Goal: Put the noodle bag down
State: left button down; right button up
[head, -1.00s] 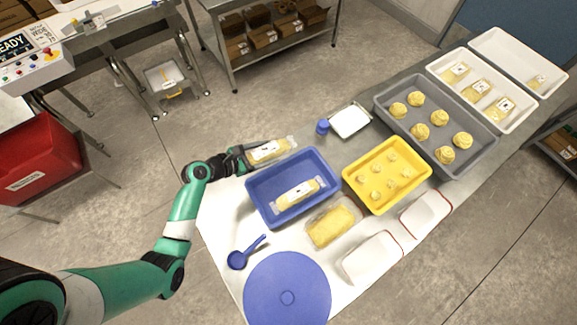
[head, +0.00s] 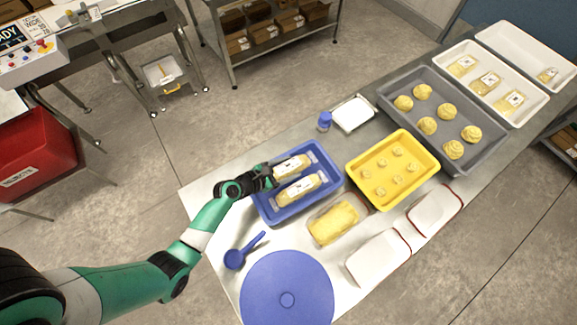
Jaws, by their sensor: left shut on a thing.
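In the head view, my left gripper (head: 268,176) is shut on the left end of a noodle bag (head: 291,167), a clear bag of yellow noodles with a white label. The held bag is over the back part of the blue tray (head: 332,200). I cannot tell whether it touches the tray floor. A second noodle bag (head: 298,189) lies in the tray just in front of it, roughly parallel. My right gripper is not in view.
A yellow tray (head: 431,172) of small noodle nests stands right of the blue tray. A clear noodle tub (head: 333,222), blue scoop (head: 236,258) and blue round lid (head: 287,290) are in front. A blue-capped jar (head: 324,121) stands behind.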

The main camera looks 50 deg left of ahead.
pick_arm(q)
jog(key=shift+f+b, duration=0.4)
jog(key=shift+f, duration=0.15)
jog(key=shift+c, duration=1.5)
grip_release()
jog(key=shift+r+p, duration=0.3)
jog(key=shift+r, duration=0.05)
jog(key=shift+r+p, duration=0.45)
jog(key=shift+r, duration=0.15)
jog(key=p+v, duration=0.2)
jog(key=v, duration=0.9)
jog(key=shift+s+p, duration=0.4)
